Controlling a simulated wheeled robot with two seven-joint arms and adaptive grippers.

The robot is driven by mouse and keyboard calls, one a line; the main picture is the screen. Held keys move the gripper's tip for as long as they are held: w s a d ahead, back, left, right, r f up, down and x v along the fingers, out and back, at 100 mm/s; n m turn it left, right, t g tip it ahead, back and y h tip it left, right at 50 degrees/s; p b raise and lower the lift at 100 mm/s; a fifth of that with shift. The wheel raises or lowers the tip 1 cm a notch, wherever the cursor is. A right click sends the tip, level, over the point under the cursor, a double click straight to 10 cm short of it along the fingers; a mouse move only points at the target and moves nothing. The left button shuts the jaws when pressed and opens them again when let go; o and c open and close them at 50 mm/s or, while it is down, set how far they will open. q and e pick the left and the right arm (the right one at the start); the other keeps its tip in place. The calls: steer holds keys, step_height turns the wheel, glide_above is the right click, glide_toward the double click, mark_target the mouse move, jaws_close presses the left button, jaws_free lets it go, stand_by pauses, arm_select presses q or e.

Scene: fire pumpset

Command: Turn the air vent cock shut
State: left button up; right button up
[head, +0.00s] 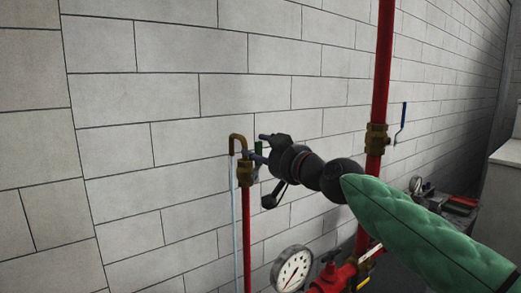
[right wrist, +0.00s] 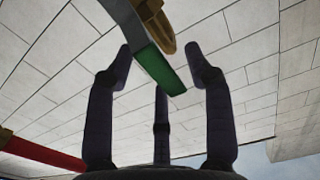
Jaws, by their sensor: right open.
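The air vent cock (head: 246,174) is a brass fitting with a bent brass outlet on top of a thin red pipe (head: 246,235) near the wall. Its green-ended lever (head: 258,147) is mostly hidden behind my gripper in the head view. In the right wrist view the green lever (right wrist: 165,70) slants between the fingers, with the brass body (right wrist: 152,18) above it. My right gripper (head: 261,149) is open at the cock, its dark fingers pointing left. In the wrist view the open gripper (right wrist: 160,60) has fingers on both sides of the lever, without clear contact.
A thick red pipe (head: 383,70) with a brass valve (head: 376,138) and blue lever (head: 401,122) stands to the right. A pressure gauge (head: 291,269) and red valve (head: 334,276) are below. A grey block wall (head: 165,95) lies close behind. The left side is clear.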

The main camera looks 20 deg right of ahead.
steer(key=shift+w, duration=0.15)
jaws_close()
steer(key=shift+d, duration=0.1)
steer(key=w+d+f+m+b, duration=0.2)
steer(key=d+f+m+b, duration=0.3)
steer(key=m, duration=1.3)
steer(key=shift+d+f+b, duration=0.4)
steer(key=shift+f+b, duration=0.05)
steer(key=shift+f, duration=0.95)
